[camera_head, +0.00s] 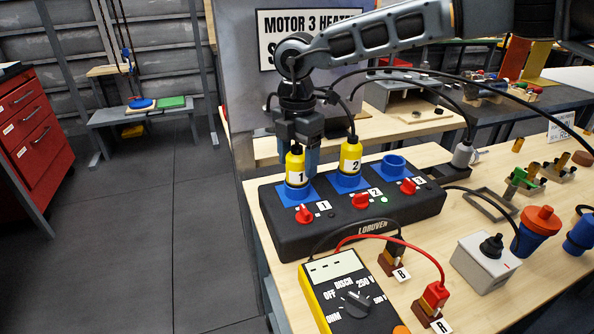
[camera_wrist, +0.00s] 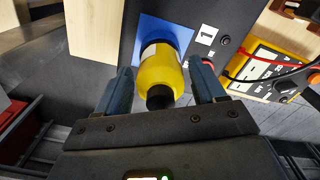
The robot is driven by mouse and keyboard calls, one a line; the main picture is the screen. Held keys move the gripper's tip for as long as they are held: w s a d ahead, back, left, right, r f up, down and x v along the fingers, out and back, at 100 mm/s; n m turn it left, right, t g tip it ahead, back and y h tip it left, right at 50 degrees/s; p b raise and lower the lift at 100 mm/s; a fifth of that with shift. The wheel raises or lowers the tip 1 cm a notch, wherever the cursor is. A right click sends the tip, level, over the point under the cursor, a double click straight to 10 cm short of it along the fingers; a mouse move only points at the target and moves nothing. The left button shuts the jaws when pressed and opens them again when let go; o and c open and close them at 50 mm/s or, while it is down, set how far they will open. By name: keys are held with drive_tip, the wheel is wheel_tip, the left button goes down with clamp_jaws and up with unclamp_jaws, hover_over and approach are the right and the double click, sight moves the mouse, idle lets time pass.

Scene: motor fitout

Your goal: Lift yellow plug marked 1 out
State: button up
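The yellow plug marked 1 (camera_head: 295,165) stands upright in the left blue socket (camera_head: 299,193) of the black LORUVEN box (camera_head: 320,229). My gripper (camera_head: 298,155) is above and around this plug, pointing down. In the wrist view, the plug (camera_wrist: 161,75) lies between the two blue fingers of my gripper (camera_wrist: 163,90), with gaps visible on both sides, so the fingers are open. The yellow plug marked 2 (camera_head: 350,155) stands in the middle socket.
Red knobs (camera_head: 361,201) line the box front. A yellow meter (camera_head: 349,296) with red and black leads stands in front, and a grey switch box (camera_head: 485,262) at right. Black cables arch behind the plugs. Floor at left is clear.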

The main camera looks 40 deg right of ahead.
drive_tip(key=c, duration=1)
drive_tip(key=shift+o, duration=0.2)
wheel_tip(320, 180, up, 10)
drive_tip(key=shift+r+b, duration=0.1)
drive_tip(key=shift+b, duration=0.75)
